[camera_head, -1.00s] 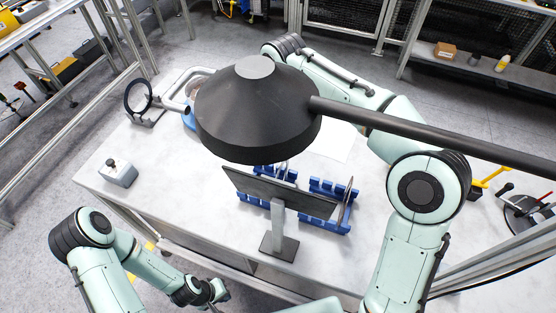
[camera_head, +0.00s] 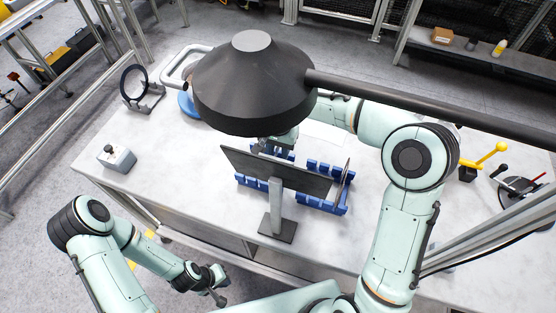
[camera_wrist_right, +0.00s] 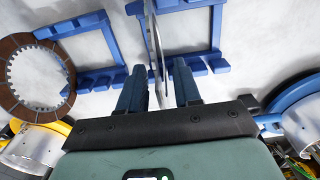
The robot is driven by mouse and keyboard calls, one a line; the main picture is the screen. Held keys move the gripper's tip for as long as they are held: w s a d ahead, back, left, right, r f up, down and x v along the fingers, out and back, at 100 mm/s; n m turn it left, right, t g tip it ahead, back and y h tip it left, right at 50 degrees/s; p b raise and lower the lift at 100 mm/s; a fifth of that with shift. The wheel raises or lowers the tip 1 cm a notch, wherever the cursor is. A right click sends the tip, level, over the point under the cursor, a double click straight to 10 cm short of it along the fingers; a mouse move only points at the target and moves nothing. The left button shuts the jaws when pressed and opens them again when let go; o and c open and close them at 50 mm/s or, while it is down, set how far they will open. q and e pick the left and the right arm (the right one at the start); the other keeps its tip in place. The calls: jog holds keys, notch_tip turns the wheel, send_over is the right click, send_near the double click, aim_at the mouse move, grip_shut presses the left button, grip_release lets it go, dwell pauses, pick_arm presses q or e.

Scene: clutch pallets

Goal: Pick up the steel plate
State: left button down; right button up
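The steel plate (camera_wrist_right: 154,45) stands on edge in a blue rack (camera_wrist_right: 190,55) in the right wrist view, seen almost edge-on as a thin grey strip. My right gripper (camera_wrist_right: 158,88) is open, with one blue finger on each side of the plate's lower end in the picture. A gap shows on both sides, so no grip is visible. In the head view the right gripper is mostly hidden behind the black lamp shade and the dark panel, and I cannot make out the plate there. My left gripper (camera_head: 218,285) hangs low off the table's front edge, its fingers too small to judge.
A dark panel (camera_head: 272,172) on a stand blocks the front of the racks. The black lamp shade (camera_head: 252,90) hangs overhead. A grey button box (camera_head: 117,158) sits left; the table between is clear.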

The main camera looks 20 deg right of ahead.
jog(key=shift+f, duration=0.15)
jog(key=shift+c, duration=0.3)
grip_shut()
dwell(1.1)
